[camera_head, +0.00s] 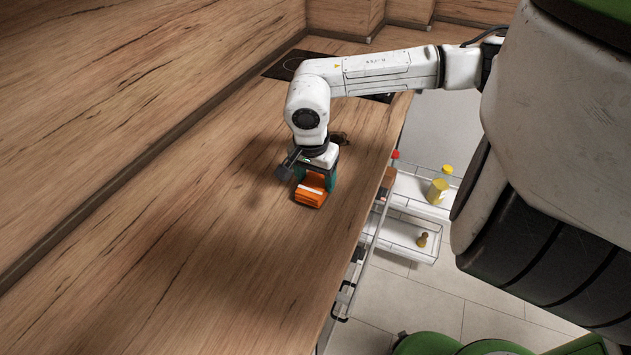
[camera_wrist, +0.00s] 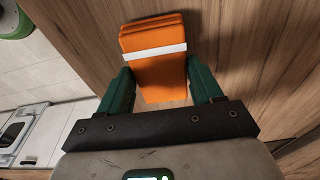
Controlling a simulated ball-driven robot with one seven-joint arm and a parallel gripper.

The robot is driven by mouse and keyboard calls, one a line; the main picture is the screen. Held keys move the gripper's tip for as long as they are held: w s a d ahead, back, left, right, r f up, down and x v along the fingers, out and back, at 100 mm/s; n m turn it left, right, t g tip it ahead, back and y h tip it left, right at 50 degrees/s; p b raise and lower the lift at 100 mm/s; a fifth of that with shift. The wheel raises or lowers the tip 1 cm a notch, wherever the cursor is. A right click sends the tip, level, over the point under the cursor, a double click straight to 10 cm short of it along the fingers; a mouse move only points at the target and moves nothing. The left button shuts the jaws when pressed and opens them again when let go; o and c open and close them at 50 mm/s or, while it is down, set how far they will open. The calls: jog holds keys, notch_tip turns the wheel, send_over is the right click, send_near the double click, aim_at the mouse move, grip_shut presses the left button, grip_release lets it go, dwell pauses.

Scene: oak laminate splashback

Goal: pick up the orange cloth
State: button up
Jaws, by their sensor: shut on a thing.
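The orange cloth (camera_head: 310,194) is folded into a thick block with a white band across it. It is at my gripper on the wooden counter in the head view. My gripper (camera_head: 318,178) points down and is shut on the cloth. In the wrist view the cloth (camera_wrist: 156,70) sits between the two green fingers of my gripper (camera_wrist: 160,85), one at each side of it. I cannot tell whether the cloth touches the counter or is just above it.
The wooden counter (camera_head: 200,250) is clear to the left and in front. A dark hob (camera_head: 290,66) lies behind my arm. A pull-out rack (camera_head: 405,235) with bottles stands open to the right, below the counter edge. A wooden splashback (camera_head: 120,80) rises at left.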

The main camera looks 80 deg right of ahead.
jog(key=s+a+r+b, duration=0.3)
jog(key=s+a+r, duration=0.3)
jog(key=s+r, duration=0.6)
jog(key=shift+s+a, duration=0.15)
jog(key=shift+a, duration=0.2)
